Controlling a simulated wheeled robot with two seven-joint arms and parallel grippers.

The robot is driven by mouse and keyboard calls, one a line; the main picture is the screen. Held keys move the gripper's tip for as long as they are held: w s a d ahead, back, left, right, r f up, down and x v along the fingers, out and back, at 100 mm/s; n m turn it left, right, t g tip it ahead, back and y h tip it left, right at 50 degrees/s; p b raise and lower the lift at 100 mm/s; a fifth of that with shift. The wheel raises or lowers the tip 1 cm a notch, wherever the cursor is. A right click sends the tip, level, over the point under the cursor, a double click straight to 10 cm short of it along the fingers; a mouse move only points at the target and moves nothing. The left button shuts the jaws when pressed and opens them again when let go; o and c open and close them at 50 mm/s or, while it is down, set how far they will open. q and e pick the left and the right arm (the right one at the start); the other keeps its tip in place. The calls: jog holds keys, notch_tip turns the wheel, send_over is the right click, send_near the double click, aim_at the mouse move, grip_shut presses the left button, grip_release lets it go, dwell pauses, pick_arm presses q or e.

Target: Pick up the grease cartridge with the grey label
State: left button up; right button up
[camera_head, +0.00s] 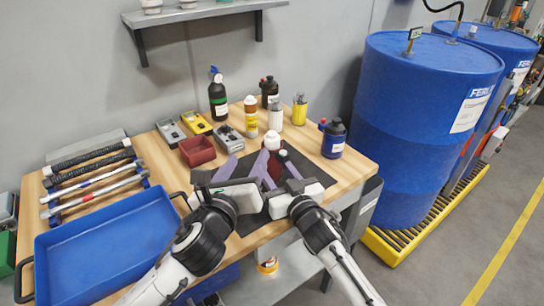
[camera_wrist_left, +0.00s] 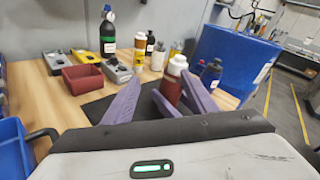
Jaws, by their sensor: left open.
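My left gripper (camera_head: 250,156) is open and empty over the dark mat (camera_head: 316,186); its purple fingers also show in the left wrist view (camera_wrist_left: 160,82). My right gripper (camera_head: 279,170) is close beside it, its fingers partly overlapping the left one's. I cannot tell which bears the grey label.
A dark red bottle (camera_head: 272,159) with a white cap stands just beyond the fingers. A blue bottle (camera_head: 333,142), a black bottle (camera_head: 218,100) and a red bin (camera_head: 197,152) are around. A blue tray (camera_head: 103,215) lies left; a blue drum (camera_head: 415,120) stands right.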

aim_at(271, 138)
pick_arm(q)
jog(key=w+d+m, duration=0.1)
jog(key=w+d+r+m, duration=0.1)
jog(key=m, duration=0.1)
jog(key=w+d+m+t+h, duration=0.1)
jog(key=d, duration=0.1)
jog(key=shift+w+r, duration=0.3)
jog(key=shift+r, duration=0.05)
jog(key=shift+x, duration=2.6)
jog(key=shift+d+f, duration=0.1)
jog(key=shift+f, duration=0.1)
jog(key=shift+c, duration=0.3)
grip_shut()
